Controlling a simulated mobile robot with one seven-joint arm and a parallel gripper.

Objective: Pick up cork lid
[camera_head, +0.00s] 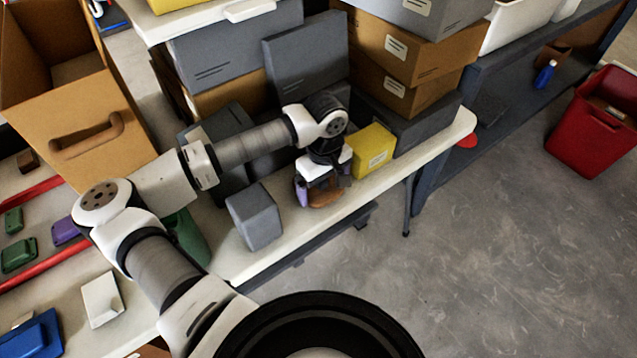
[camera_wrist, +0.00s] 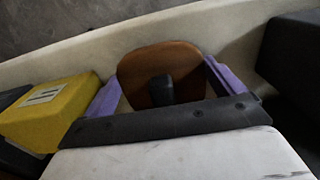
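The cork lid (camera_wrist: 147,66) is a brown, rounded piece with a dark knob (camera_wrist: 161,89) on it. It lies on the pale tabletop near the table's edge. In the head view the lid (camera_head: 325,196) shows below my gripper (camera_head: 318,191), partly hidden by it. In the wrist view the purple fingers of my gripper (camera_wrist: 162,85) are spread, one on each side of the lid. The gripper is open, with the knob between the fingers. I cannot tell whether either finger touches the lid.
A yellow box (camera_head: 371,149) stands close to the gripper on the right. A grey block (camera_head: 255,217) stands to the left. Stacked grey and brown boxes (camera_head: 400,50) fill the table behind. Open floor (camera_head: 480,230) lies beyond the table's front edge.

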